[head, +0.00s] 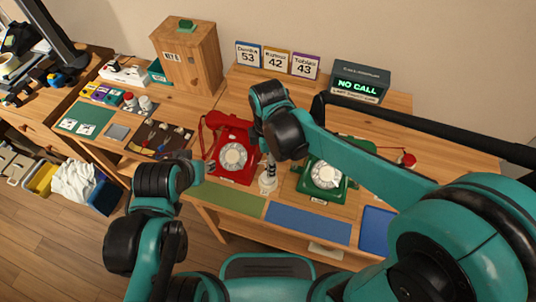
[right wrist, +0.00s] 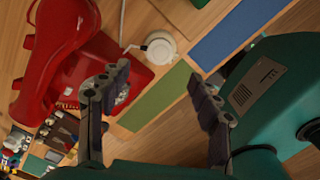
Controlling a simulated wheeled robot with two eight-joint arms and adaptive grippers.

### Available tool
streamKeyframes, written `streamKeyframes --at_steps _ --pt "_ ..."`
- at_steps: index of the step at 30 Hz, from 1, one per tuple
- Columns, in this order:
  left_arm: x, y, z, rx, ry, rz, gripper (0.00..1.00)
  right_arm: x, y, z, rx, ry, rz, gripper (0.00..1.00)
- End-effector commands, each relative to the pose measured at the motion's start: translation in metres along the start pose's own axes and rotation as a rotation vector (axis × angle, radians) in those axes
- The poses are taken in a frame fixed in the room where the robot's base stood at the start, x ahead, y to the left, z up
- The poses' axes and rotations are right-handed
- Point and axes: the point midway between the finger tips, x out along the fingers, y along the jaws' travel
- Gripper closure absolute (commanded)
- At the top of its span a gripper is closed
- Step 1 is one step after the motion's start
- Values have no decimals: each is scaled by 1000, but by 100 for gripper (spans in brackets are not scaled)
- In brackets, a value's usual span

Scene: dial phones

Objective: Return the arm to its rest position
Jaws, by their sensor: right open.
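My right arm (head: 370,160) comes in from the right and reaches over the table above the two phones. In the right wrist view my right gripper (right wrist: 157,78) is open, with nothing between its fingers. The red dial phone (right wrist: 75,60) lies to its left in that view, with the green mat strip (right wrist: 155,100) behind the gap. In the head view the right fingers are mostly hidden behind the wrist. My left arm (head: 155,190) is folded at the table's front left; its gripper (head: 200,170) is too small and covered to read.
The red phone (head: 234,153) and green phone (head: 322,178) stand on the table, with a small white-based item (head: 267,182) between them. A NO CALL display (head: 357,84), number cards (head: 275,61) and a wooden box (head: 188,62) stand behind. Blue mat (head: 310,224) is clear.

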Motion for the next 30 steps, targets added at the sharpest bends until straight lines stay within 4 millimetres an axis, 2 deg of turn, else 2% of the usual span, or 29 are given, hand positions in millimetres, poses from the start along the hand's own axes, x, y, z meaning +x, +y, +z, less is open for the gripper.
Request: streamKeyframes --at_steps 3,6,23,26,30 --pt "0 0 0 0 0 0 60 -13 0 0 0 0 0 37" --pt "0 0 0 0 0 0 60 -18 0 0 0 0 0 37" --pt "0 0 0 0 0 0 60 -19 0 0 1 0 1 37" --pt "0 0 0 0 0 0 60 -22 -2 6 47 4 15 37" --pt "0 0 0 0 0 0 60 -34 -13 35 291 30 96 37"
